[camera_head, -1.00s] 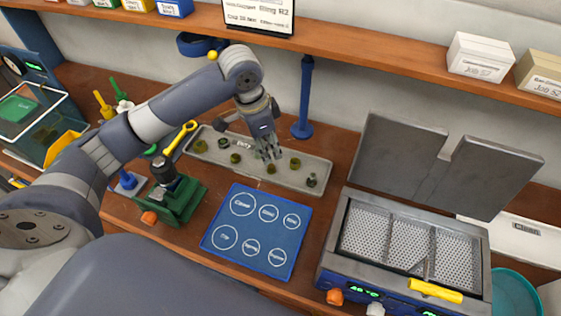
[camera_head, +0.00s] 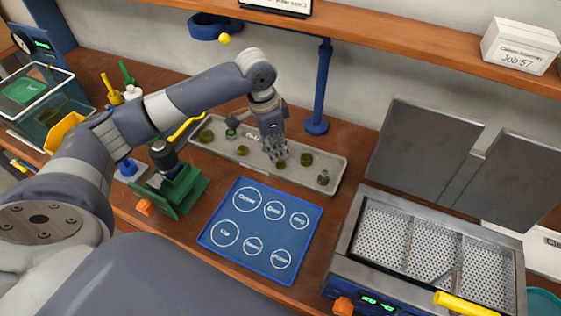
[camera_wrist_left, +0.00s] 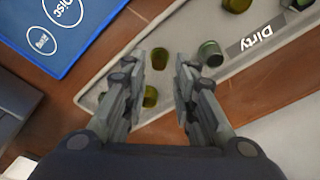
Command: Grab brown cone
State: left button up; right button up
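Several small olive-brown parts lie on the grey tray (camera_head: 215,150) labelled "Dirty"; I cannot tell for sure which one is the brown cone. My left gripper (camera_head: 278,157) points down over the middle-right of this tray. One brownish part (camera_head: 281,165) is right by its fingertips, and another (camera_head: 306,159) is just to the right. In the left wrist view the two fingers (camera_wrist_left: 160,72) are spread, with one small part (camera_wrist_left: 159,58) between the tips and another (camera_wrist_left: 150,97) nearer the palm, below them. Nothing is gripped. My right gripper is not in view.
A blue mat (camera_head: 235,238) with labelled circles lies in front of the tray. A green fixture (camera_head: 182,190) stands to its left, and a metal basket unit (camera_head: 345,250) with raised lids to the right. A blue post (camera_head: 322,90) rises behind the tray under the shelf.

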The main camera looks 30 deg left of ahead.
aim_at(280, 159)
pick_arm(q)
jog(key=f, duration=0.1)
jog(key=f+p, duration=0.1)
jog(key=f, duration=0.1)
jog(key=w+f, duration=0.1)
jog(key=f, duration=0.1)
jog(key=shift+d, duration=0.4)
jog(key=shift+s, duration=0.1)
grip_shut()
